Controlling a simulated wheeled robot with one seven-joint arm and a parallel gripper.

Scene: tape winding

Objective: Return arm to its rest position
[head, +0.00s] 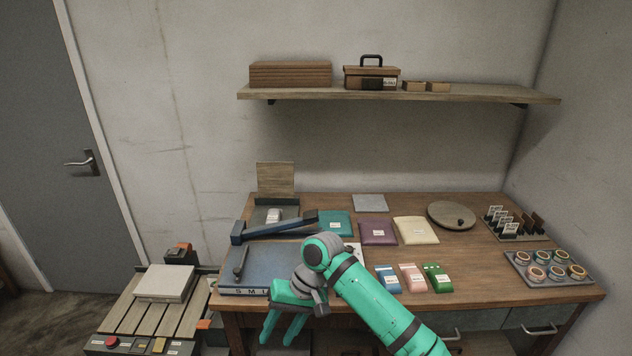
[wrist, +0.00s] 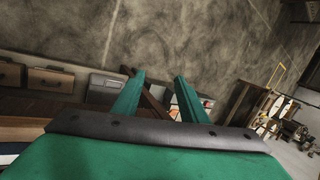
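My gripper (head: 284,328) is teal and hangs at the front edge of the wooden table (head: 470,304), in front of the blue board, with its fingers pointing down. In the wrist view its two fingers (wrist: 162,98) stand apart with nothing between them, so it is open and empty. My teal arm reaches in from the lower right of the head view and hides part of the table's front edge.
A blue board (head: 265,262) with a long dark arm lies at the table's left. Coloured packets (head: 411,277) lie mid-table, with a tray of round tins (head: 552,268) at right. A slatted conveyor (head: 130,318) stands left of the table. A shelf (head: 450,95) hangs above.

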